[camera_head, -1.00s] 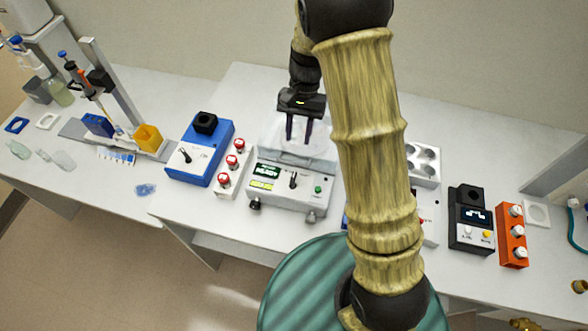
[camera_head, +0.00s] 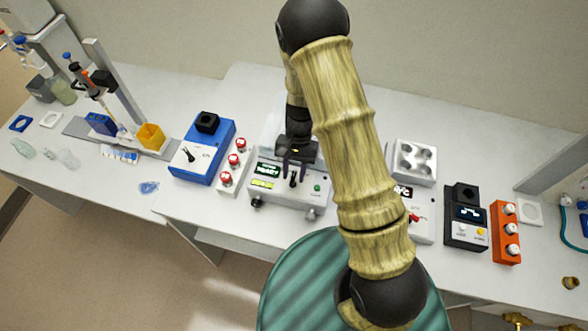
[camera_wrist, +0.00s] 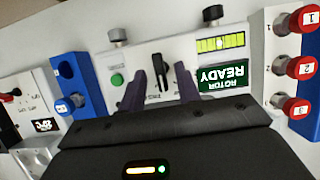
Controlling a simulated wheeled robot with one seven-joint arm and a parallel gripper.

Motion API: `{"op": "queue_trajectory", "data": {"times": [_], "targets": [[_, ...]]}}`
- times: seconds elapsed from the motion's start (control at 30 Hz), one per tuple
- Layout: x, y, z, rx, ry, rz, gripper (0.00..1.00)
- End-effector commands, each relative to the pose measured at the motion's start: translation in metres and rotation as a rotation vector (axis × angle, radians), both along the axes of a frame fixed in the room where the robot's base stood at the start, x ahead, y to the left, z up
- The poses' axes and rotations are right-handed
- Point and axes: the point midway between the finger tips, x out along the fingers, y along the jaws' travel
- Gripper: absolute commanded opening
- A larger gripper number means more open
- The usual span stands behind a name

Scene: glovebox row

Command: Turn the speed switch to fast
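A white machine (camera_head: 287,200) with a "ROTOR READY" display (camera_wrist: 222,76) stands in the middle of the bench. A black lever switch (camera_head: 293,181) sits on its front panel; it also shows in the wrist view (camera_wrist: 158,68). Its label is too small to read, so I cannot tell its setting. My gripper (camera_head: 294,173) is right at this switch, with its two dark fingers apart. In the wrist view the switch lies between the open fingers; I see no clear contact.
A green button (camera_wrist: 116,79) is beside the switch. A blue device (camera_head: 205,150) with another black lever and a strip of red knobs (camera_head: 233,160) stand to the left. A black device (camera_head: 466,217) and an orange strip (camera_head: 506,233) stand to the right.

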Motion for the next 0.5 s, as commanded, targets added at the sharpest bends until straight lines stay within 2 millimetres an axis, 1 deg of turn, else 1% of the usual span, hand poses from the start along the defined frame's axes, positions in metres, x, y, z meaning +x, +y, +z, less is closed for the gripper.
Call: {"op": "queue_trajectory", "data": {"times": [0.07,0.1,0.23,0.27,0.5], "targets": [[0.0002,-0.0001,0.0001,0.000,0.000,0.000,0.33],[0.0002,0.0000,0.0001,0.000,0.000,0.000,0.29],[0.0004,0.0000,0.0003,0.000,0.000,0.000,0.03],[0.0004,0.0000,0.0004,0.000,0.000,0.000,0.00],[0.0004,-0.0004,0.0004,0.000,0.000,-0.005,0.00]]}}
